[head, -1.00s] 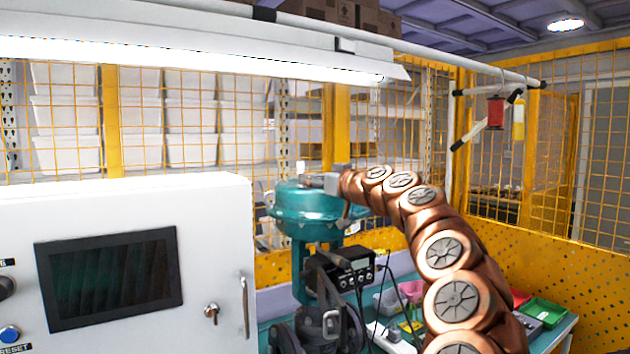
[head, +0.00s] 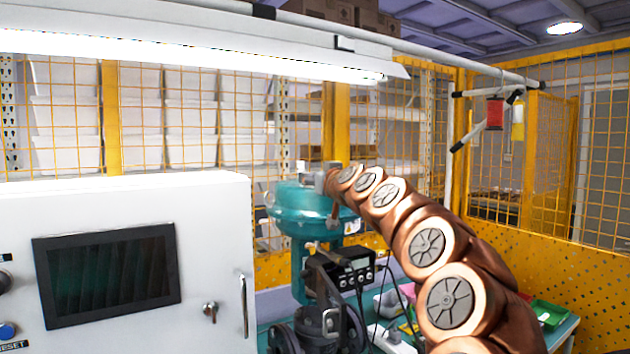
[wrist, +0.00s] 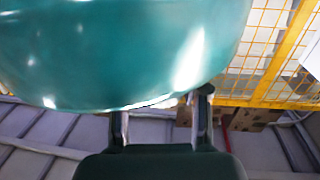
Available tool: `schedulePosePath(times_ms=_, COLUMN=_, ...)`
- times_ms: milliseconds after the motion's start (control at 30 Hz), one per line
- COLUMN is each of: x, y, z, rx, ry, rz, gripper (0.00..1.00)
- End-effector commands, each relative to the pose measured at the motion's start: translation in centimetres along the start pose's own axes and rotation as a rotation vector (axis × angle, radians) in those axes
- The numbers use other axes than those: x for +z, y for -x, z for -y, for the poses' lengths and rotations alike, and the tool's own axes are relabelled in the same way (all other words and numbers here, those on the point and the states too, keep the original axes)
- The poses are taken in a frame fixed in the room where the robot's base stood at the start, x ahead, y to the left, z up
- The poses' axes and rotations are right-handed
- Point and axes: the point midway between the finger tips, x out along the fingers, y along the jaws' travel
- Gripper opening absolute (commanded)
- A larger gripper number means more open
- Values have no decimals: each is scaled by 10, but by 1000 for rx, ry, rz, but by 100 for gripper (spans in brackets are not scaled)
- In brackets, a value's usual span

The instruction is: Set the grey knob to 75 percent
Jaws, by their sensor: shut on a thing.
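I cannot make out the grey knob or its setting in either view. In the head view, the teal valve actuator (head: 303,205) stands beyond the white cabinet, with a dark positioner (head: 353,272) with a small display mounted below it. My gripper (head: 327,182) is at the actuator's upper right, partly hidden by my arm. In the wrist view, the teal rounded housing (wrist: 120,50) fills the upper left and middle. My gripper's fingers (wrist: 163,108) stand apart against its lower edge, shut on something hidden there.
A white cabinet (head: 130,205) with a dark screen (head: 107,275) fills the left. A bench behind carries a green tray (head: 547,313) and small parts. Yellow mesh fencing (head: 560,270) closes the back and right. Cables hang below the positioner.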

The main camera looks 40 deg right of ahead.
Motion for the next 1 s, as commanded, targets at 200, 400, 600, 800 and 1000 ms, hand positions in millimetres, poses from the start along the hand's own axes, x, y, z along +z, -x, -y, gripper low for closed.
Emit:
schedulePosePath(times_ms=200, x=-3, y=0, z=2, rx=82, ry=3, rz=1, gripper=10)
schedulePosePath(times_ms=400, x=-2, y=1, z=0, rx=125, ry=3, rz=-4, gripper=10)
schedulePosePath(times_ms=600, x=-1, y=1, z=0, rx=132, ry=3, rz=-6, gripper=10)
schedulePosePath(times_ms=800, x=-1, y=1, z=0, rx=131, ry=3, rz=-6, gripper=48)
schedulePosePath(times_ms=1000, x=0, y=1, z=-1, rx=132, ry=2, rz=-5, gripper=69)
